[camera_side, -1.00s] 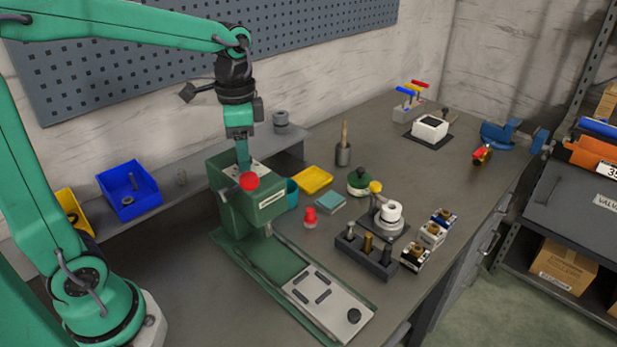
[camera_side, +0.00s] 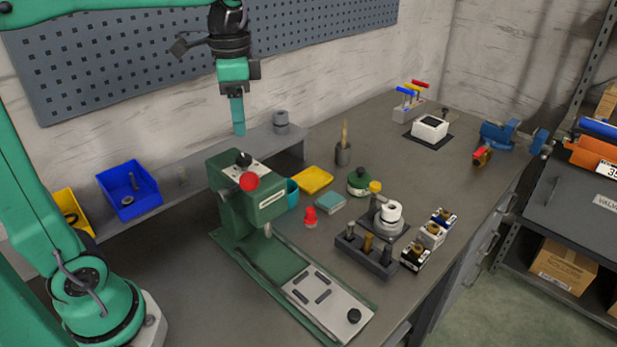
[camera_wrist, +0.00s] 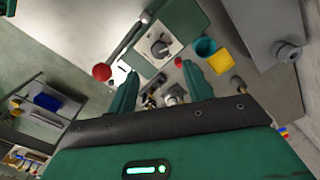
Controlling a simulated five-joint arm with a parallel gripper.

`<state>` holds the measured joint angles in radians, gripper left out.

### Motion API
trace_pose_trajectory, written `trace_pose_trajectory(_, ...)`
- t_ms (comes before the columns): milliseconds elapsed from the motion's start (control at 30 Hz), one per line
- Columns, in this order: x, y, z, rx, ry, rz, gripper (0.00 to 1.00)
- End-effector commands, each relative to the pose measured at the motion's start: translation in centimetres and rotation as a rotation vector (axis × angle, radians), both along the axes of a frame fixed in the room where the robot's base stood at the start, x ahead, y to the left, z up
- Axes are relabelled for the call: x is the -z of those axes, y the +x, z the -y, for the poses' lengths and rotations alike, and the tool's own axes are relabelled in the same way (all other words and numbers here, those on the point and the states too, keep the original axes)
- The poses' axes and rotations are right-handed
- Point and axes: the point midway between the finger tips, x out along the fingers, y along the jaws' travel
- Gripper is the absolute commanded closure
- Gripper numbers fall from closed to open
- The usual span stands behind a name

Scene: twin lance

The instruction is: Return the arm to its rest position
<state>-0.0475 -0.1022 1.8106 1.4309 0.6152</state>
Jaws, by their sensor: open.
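My gripper (camera_side: 238,118) hangs pointing down above the green press (camera_side: 245,190), clear of its top, and holds nothing that I can see. In the wrist view its two green fingers (camera_wrist: 160,90) stand apart with a gap between them. The press has a red ball knob (camera_side: 249,181) and a black knob on its top plate. The red ball (camera_wrist: 102,72) and top plate also show in the wrist view, beyond the fingers.
A grey shelf (camera_side: 200,168) behind the press carries a blue bin (camera_side: 128,190) and a grey cylinder (camera_side: 281,121). The pegboard wall (camera_side: 150,70) is behind my arm. A yellow tray (camera_side: 312,179), a red knob piece (camera_side: 310,217) and a tool block (camera_side: 366,254) stand on the bench to the right.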

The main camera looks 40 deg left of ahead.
Motion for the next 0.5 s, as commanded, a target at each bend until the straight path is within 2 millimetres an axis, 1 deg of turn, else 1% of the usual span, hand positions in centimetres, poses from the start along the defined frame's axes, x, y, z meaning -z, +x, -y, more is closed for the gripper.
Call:
trace_pose_trajectory(267,0.0,-0.2,0.0,-0.007,0.000,0.007,0.49)
trace_pose_trajectory(367,0.1,-0.6,0.1,-0.027,0.000,0.025,0.49)
trace_pose_trajectory(500,0.3,-1.9,0.3,-0.078,0.000,0.071,0.49)
